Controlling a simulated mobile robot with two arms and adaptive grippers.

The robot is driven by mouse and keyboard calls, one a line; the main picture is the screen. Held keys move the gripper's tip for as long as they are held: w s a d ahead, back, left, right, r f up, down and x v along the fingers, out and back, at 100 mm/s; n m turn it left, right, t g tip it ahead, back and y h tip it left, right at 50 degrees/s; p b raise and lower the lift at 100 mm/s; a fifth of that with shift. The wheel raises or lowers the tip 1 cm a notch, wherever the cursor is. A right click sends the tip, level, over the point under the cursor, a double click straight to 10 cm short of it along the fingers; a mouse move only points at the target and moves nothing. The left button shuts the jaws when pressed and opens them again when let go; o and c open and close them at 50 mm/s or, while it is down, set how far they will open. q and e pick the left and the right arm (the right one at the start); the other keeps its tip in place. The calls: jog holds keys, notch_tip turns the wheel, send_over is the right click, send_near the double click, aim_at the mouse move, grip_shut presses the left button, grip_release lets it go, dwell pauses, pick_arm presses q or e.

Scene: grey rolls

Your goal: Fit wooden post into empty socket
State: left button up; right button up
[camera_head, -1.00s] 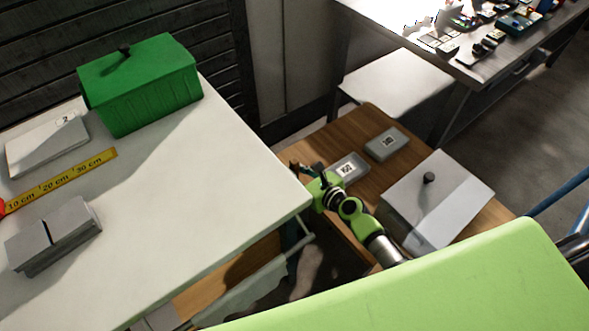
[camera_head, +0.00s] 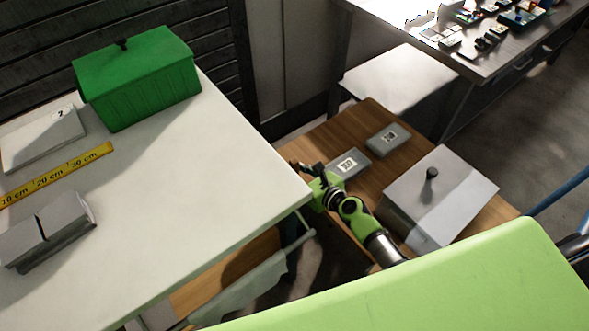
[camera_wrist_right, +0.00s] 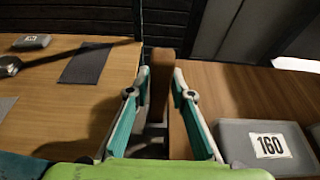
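A brown wooden post (camera_wrist_right: 161,88) stands upright between the two fingertips of my right gripper (camera_wrist_right: 161,82) in the right wrist view. The teal pads flank it closely on both sides, and the gripper looks shut on it. In the head view my right gripper (camera_head: 308,172) is small and dark, at the left edge of the wooden table beside the white table's corner; I cannot make out the post there. No socket can be clearly identified in either view. My left gripper is not in view.
The wooden table (camera_head: 348,127) holds two labelled grey blocks (camera_head: 349,164) (camera_head: 388,138) and a grey lidded box (camera_head: 460,190). The white table (camera_head: 190,190) holds a green box (camera_head: 137,82), yellow ruler (camera_head: 58,172) and grey slotted block (camera_head: 48,232). Its middle is clear.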

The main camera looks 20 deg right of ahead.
jog(key=shift+o, duration=0.5)
jog(key=shift+s, duration=0.1)
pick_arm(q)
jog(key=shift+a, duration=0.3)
pick_arm(e)
jog(key=v, duration=0.8)
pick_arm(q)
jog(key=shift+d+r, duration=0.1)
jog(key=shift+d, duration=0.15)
pick_arm(e)
jog(key=shift+r, duration=0.1)
